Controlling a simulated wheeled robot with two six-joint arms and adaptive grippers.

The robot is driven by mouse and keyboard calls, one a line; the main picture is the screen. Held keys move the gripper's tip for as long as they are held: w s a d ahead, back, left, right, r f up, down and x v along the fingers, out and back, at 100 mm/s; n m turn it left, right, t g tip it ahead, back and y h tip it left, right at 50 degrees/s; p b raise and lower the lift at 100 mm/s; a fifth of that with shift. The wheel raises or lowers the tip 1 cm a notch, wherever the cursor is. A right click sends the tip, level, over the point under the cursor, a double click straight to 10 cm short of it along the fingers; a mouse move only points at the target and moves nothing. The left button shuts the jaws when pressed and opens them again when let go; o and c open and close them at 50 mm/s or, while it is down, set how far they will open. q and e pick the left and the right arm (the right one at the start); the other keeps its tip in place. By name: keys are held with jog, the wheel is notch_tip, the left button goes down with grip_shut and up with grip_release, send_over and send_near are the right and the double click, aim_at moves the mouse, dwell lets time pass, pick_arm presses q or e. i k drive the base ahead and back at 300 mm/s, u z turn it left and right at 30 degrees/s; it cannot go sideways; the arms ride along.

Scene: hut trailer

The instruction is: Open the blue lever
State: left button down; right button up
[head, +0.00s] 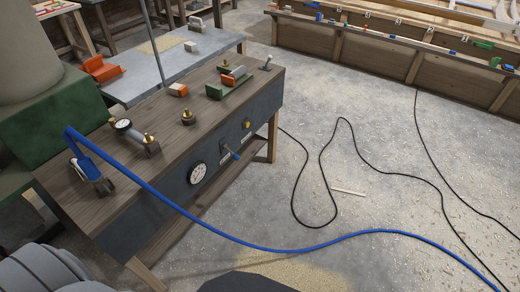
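A small blue lever (234,155) sticks out from the dark front panel (214,150) of the wooden workbench, between a round white gauge (198,173) and a yellow fitting (246,125). It slants down to the right. Its exact setting is too small to tell. Neither of my grippers shows in the head view.
A blue hose (240,240) runs from a blue-handled piece (86,166) on the workbench top (150,180) down across the floor. Brass-fitted gauges and orange and green tools stand on the bench. Black cables lie on the otherwise mostly open floor (350,220) to the right.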

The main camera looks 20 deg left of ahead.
aim_at(236, 157)
jog(key=u, duration=0.25)
jog(key=i, duration=1.05)
jog(key=u, duration=0.75)
